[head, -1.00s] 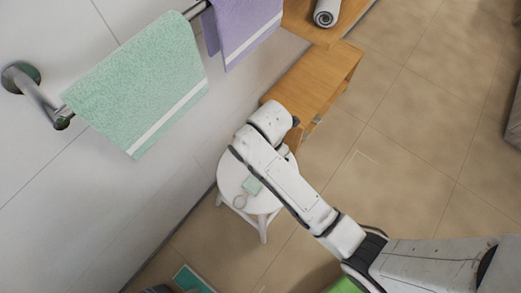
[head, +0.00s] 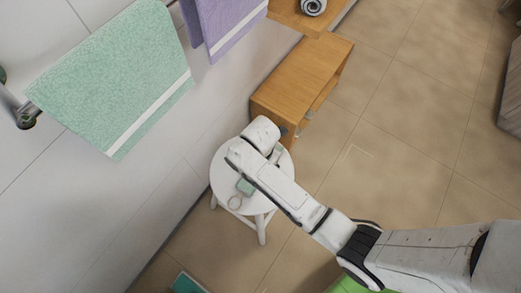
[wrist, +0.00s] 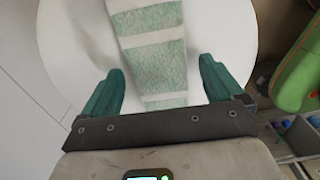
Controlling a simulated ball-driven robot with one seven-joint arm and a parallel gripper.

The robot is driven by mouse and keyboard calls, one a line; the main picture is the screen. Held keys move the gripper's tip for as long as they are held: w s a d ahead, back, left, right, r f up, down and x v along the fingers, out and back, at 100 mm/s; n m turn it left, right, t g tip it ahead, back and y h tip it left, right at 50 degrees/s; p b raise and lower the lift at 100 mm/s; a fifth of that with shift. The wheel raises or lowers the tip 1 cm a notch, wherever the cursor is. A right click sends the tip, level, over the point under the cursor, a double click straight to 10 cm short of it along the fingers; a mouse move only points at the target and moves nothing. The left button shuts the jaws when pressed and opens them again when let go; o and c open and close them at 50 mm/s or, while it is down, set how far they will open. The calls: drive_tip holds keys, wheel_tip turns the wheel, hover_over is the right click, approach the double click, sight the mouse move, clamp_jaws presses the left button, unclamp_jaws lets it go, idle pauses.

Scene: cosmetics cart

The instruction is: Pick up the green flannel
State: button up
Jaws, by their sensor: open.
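The green flannel (wrist: 155,60), pale green with white stripes, lies on the white round stool (wrist: 75,40) in the wrist view. It runs from the top edge down between my fingers, and its near end shows just above the gripper's dark crossbar. My gripper (wrist: 160,76) is open, with one teal finger on each side of the flannel. I cannot tell whether the fingers touch it. In the head view my arm covers part of the stool (head: 221,165). A small green patch (head: 245,187) shows there, and I cannot tell whether it is the flannel.
A larger green towel (head: 115,75) and a purple towel (head: 225,22) hang on the wall rail at the left. A wooden cabinet (head: 300,75) stands behind the stool. Tiled floor (head: 400,120) is open to the right.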

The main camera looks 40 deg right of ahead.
drive_tip(key=shift+c, duration=0.3)
drive_tip(key=c, duration=1.1)
